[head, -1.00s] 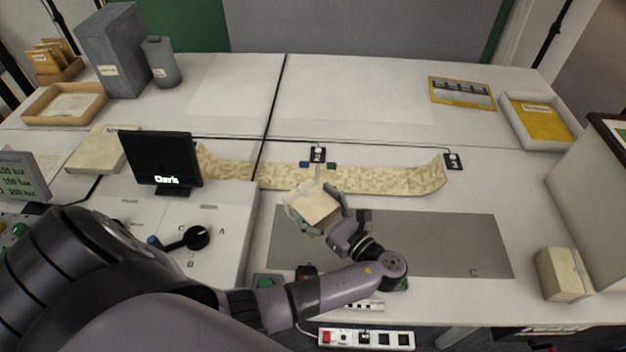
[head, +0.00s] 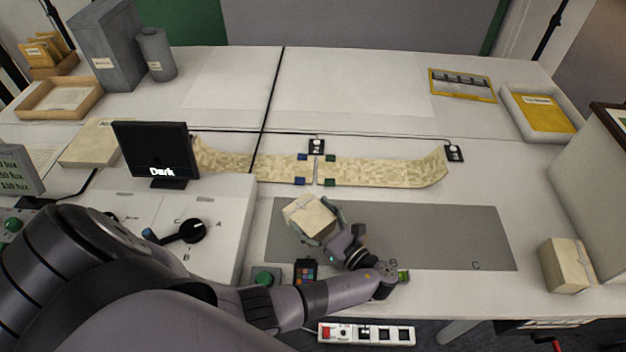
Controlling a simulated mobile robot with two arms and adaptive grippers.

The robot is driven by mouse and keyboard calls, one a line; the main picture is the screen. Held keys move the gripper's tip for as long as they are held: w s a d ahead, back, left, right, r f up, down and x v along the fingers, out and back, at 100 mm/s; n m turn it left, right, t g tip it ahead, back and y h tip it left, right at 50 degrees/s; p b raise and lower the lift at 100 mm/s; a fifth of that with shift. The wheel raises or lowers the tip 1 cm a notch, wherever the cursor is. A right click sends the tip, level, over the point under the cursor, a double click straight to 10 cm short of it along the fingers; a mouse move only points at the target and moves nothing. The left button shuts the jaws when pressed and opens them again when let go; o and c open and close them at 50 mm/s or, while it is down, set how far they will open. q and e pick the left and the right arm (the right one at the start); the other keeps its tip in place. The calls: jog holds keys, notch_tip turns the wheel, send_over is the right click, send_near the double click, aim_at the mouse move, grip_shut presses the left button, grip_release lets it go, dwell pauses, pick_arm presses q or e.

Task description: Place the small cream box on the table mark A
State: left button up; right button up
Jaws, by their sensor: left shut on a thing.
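A mark A on the mat is not visible; the box and arm cover that left part. Another cream box (head: 564,266) stands at the table's right end. My right gripper is not in view.
A cream patterned strip (head: 380,170) with small blue and green blocks lies behind the mat. A black monitor (head: 155,150) and a panel with a dial stand to the left. A color chart (head: 305,270) lies near the front edge. The mat's right part is clear.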

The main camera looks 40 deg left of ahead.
aim_at(325, 229)
pick_arm(q)
jog(key=o, duration=1.5)
jog(key=shift+r, duration=0.15)
jog(key=b+v, duration=0.1)
jog(key=v, duration=0.5)
jog(key=shift+d, duration=0.2)
jog(key=shift+s+d, duration=0.2)
jog(key=shift+d, duration=0.35)
